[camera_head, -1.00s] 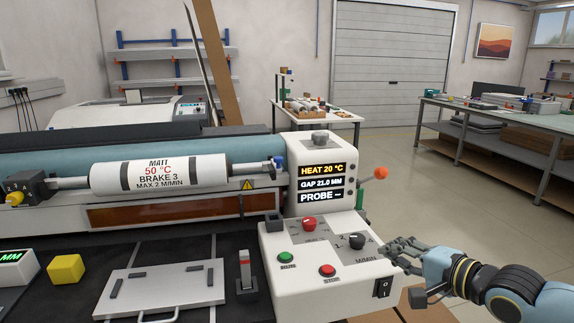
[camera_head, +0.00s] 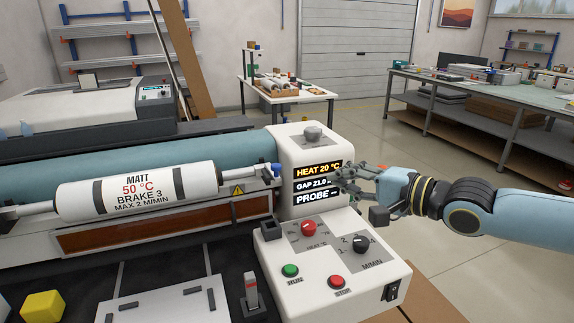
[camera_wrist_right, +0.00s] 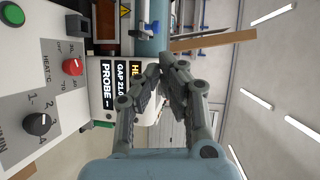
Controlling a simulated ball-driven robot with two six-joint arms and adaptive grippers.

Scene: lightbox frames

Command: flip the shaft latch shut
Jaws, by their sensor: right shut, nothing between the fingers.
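The white roll (camera_head: 137,192) marked MATT 50 °C lies on a steel shaft (camera_head: 247,172) across the front of the laminator. A small blue-topped part (camera_head: 276,169), which looks like the shaft latch, stands at the shaft's right end beside the white control housing. It is too small to tell its exact position. My right gripper (camera_head: 345,178) is in front of the display, right of the blue part and apart from it. Its fingers are together and empty; they also show in the right wrist view (camera_wrist_right: 168,68). My left gripper is out of view.
The display (camera_head: 318,183) is partly covered by my right gripper. Below it, the control panel (camera_head: 325,258) carries knobs and green and red buttons. A yellow block (camera_head: 42,306) and a white plate (camera_head: 165,303) lie at the front left. Open floor lies to the right.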

